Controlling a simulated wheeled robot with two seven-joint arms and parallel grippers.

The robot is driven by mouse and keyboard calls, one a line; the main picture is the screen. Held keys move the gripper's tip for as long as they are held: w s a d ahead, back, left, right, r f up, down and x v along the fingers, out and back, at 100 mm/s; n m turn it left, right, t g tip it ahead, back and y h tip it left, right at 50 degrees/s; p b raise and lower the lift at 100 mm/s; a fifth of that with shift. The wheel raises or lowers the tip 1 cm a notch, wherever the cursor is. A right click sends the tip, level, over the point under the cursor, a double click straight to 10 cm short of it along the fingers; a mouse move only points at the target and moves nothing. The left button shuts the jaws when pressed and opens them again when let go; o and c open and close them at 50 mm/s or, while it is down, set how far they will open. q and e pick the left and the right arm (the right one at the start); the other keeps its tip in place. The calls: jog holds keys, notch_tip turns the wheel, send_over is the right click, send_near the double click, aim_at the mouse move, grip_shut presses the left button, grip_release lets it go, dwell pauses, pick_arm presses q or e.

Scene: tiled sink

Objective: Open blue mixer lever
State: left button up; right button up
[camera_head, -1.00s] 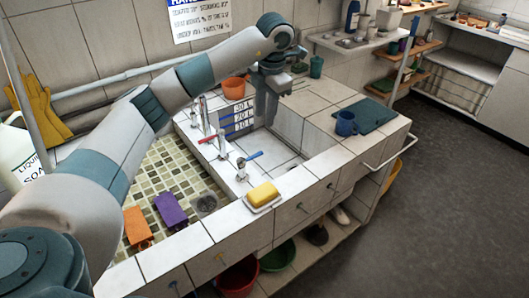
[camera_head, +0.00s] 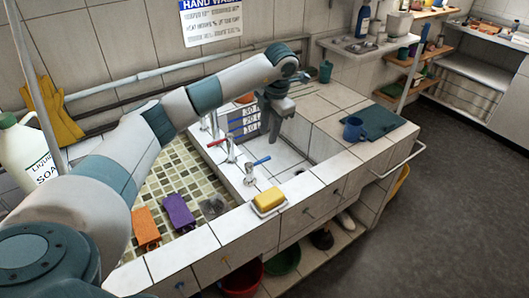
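The blue mixer lever (camera_head: 262,160) sits on a chrome tap at the near left edge of the white tiled basin (camera_head: 290,160) and points to the right and back. A similar tap with a red lever (camera_head: 219,141) stands behind and to its left. My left gripper (camera_head: 276,122) hangs pointing down over the basin, behind and to the right of the blue lever. It appears apart from the lever. Its fingers are dark and small, so I cannot tell whether they are open. No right gripper shows.
A yellow sponge (camera_head: 269,199) in a dish lies just in front of the blue lever. A blue mug (camera_head: 353,128) stands on the right counter. My arm hides part of an orange pot (camera_head: 246,97).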

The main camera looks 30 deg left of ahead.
aim_at(264, 159)
pick_arm(q)
jog(key=f+p, duration=0.1)
jog(key=f, duration=0.2)
jog(key=a+f+p, duration=0.1)
jog(key=f, duration=0.2)
jog(key=f+p, duration=0.1)
jog(key=f, duration=0.2)
jog(key=shift+w+a+f, duration=0.35)
jog(key=shift+a+f, duration=0.05)
jog(key=shift+w+a+f, duration=0.1)
jog(key=shift+a+f, duration=0.05)
jog(key=shift+f, duration=0.75)
grip_shut()
